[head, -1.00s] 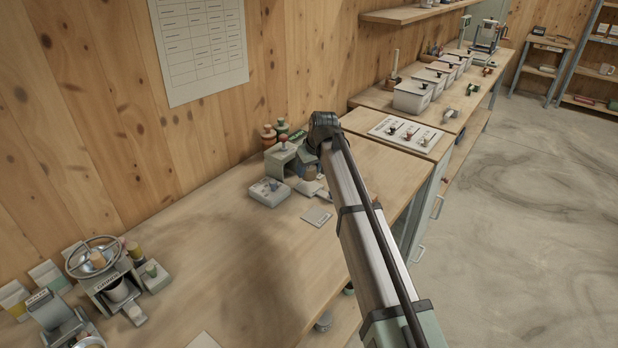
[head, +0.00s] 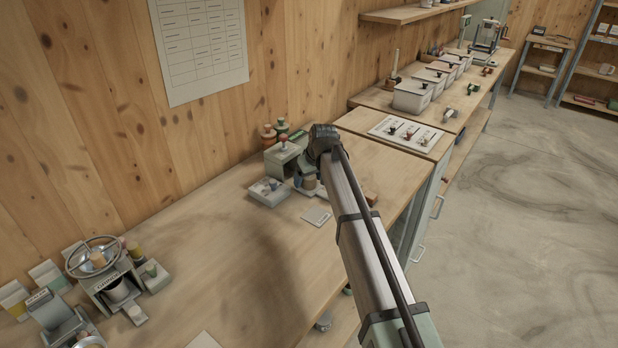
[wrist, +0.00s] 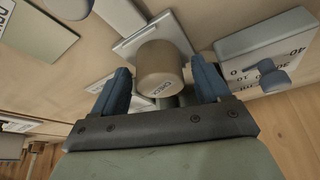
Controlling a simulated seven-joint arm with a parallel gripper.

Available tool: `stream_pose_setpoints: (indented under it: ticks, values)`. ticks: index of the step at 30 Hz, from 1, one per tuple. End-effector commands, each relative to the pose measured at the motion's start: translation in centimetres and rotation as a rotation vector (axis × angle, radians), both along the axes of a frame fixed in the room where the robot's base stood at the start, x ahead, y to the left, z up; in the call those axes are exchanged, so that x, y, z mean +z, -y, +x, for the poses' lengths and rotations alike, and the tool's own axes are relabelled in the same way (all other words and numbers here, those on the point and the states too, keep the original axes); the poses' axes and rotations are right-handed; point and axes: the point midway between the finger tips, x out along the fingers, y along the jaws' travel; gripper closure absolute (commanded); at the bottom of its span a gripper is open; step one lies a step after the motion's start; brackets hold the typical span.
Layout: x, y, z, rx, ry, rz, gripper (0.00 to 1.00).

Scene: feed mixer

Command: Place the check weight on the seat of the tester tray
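The check weight, a tan cylinder with dark lettering (wrist: 160,66), stands between my gripper's two blue fingers in the wrist view. My gripper (wrist: 160,84) is open, with a narrow gap showing on each side of the cylinder. A pale square plate (wrist: 136,47) shows beneath and behind the weight; it looks like the tester tray, but the contact between them is hidden. A grey box with a numbered scale and blue knob (wrist: 268,58) is beside it on the right. In the head view my wrist covers much of this spot.
In the head view a grey scale box (head: 268,192) stands at the left of my wrist, and a flat grey card (head: 317,216) lies in front. A small brown block (head: 371,198) is at the right. The bench middle (head: 240,260) is clear.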

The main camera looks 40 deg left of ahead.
Motion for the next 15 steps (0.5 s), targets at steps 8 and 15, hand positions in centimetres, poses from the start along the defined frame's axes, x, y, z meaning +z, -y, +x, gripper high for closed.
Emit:
stream_pose_setpoints:
  ticks: [8, 15]
  values:
    - [0.2, 0.0, 0.0, 0.000, 0.000, 0.000, 0.24]
    - [2.6, 0.9, -0.4, 0.000, 0.002, 0.001, 0.24]
